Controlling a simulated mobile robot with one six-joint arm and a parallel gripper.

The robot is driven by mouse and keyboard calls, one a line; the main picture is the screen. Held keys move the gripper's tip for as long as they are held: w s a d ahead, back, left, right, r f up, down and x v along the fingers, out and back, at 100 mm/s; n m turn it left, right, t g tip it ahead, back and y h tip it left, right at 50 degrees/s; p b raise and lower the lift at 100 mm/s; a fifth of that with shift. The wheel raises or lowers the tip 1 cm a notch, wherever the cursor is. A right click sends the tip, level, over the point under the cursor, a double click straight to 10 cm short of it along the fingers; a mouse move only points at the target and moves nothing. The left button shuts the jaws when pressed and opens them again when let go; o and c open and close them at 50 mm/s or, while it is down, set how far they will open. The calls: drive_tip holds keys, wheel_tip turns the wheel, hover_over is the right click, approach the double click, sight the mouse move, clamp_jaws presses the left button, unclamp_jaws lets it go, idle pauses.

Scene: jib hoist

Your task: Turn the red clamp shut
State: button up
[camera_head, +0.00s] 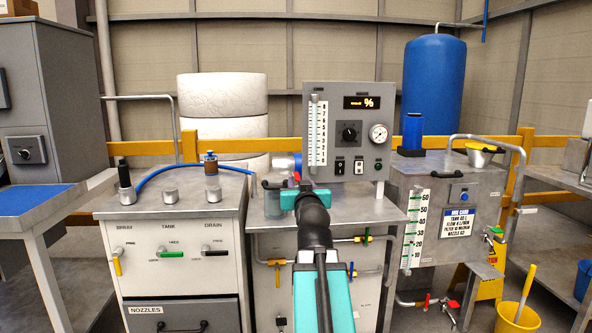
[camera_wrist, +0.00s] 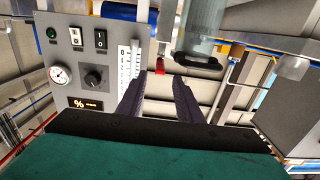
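The red clamp (camera_wrist: 160,67) shows in the wrist view as a small red piece beside a clear cylinder (camera_wrist: 196,50) with a dark ring. It lies just beyond the gap between my fingertips, and no contact is visible. My gripper (camera_wrist: 159,78) is open, with its two dark fingers apart and nothing seen between them. In the head view a small red bit (camera_head: 297,176) shows just above my teal gripper body, next to the clear cylinder (camera_head: 272,200). My own arm and gripper hide most of that area, and the fingers are not clear there.
A grey control panel (camera_head: 349,95) with a dial, gauge and switches stands close behind my gripper. A cabinet (camera_head: 180,225) with a blue hose (camera_head: 180,170) is on the left. A grey tank (camera_head: 455,200) with a pipe is on the right. Small valves sit below the bench.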

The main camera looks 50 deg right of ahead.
sight(296, 173)
drive_tip(key=shift+p+x, duration=1.4)
drive_tip(key=shift+p, duration=3.55)
drive_tip(key=p, duration=0.1)
drive_tip(key=w+p, duration=0.1)
drive_tip(key=shift+w+d+r+p, duration=0.1)
drive_tip(key=shift+d+r+p, duration=0.05)
drive_tip(key=shift+d+p, duration=0.2)
drive_tip(key=shift+w+d+p, duration=0.25)
drive_tip(key=shift+p, duration=0.55)
drive_tip(key=shift+w+d+p, duration=0.2)
drive_tip(key=shift+d+p, duration=0.05)
drive_tip(key=shift+p, duration=0.6)
drive_tip(key=shift+w+d, duration=0.2)
drive_tip(key=shift+f+x, duration=0.2)
drive_tip(key=shift+x, duration=2.25)
